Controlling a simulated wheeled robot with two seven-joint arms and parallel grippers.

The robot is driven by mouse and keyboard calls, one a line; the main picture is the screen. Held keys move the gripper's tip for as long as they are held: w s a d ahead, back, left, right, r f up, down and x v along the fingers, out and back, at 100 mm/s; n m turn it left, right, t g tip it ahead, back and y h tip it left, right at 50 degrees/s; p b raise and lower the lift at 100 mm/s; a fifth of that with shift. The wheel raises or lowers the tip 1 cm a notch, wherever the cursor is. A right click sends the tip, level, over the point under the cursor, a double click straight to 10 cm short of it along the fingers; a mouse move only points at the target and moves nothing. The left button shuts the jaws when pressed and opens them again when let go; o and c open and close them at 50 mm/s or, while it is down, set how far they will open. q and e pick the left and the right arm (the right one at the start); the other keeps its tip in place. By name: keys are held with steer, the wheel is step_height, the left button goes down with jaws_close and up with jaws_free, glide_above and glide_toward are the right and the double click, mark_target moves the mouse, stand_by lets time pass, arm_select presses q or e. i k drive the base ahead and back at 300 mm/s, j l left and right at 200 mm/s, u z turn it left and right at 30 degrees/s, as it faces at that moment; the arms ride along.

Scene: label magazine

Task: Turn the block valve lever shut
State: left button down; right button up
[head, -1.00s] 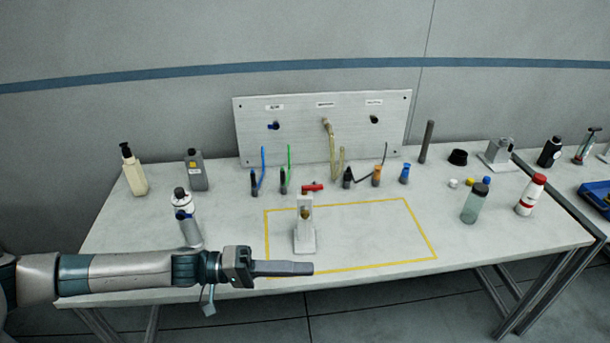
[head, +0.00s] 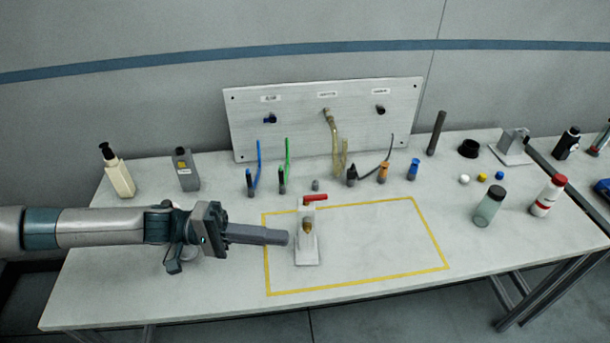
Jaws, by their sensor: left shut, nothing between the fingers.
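The block valve stands on a white upright stand (head: 306,246) inside the yellow outline on the bench. Its brass-coloured body (head: 308,225) shows on the front of the stand. The red lever (head: 315,198) is at the top and points to the right. My left gripper (head: 286,238) is shut and empty. Its fingers point right, and their tips appear just left of the stand, below the lever's height in the picture. A small gap shows between tips and stand; depth is hard to judge. My right gripper is not in view.
A white panel (head: 350,115) with hoses stands behind, with a row of small fittings before it. A pump bottle (head: 117,172) and grey bottle (head: 187,170) stand at the left, a clear bottle (head: 489,207) and white-red bottle (head: 548,196) at the right. The outlined area (head: 390,285) right of the stand is clear.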

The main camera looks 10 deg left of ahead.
mark_target(308, 198)
steer(key=i+j, duration=0.2)
steer(key=i, duration=0.25)
steer(key=i+j, duration=0.2)
steer(key=i, duration=0.25)
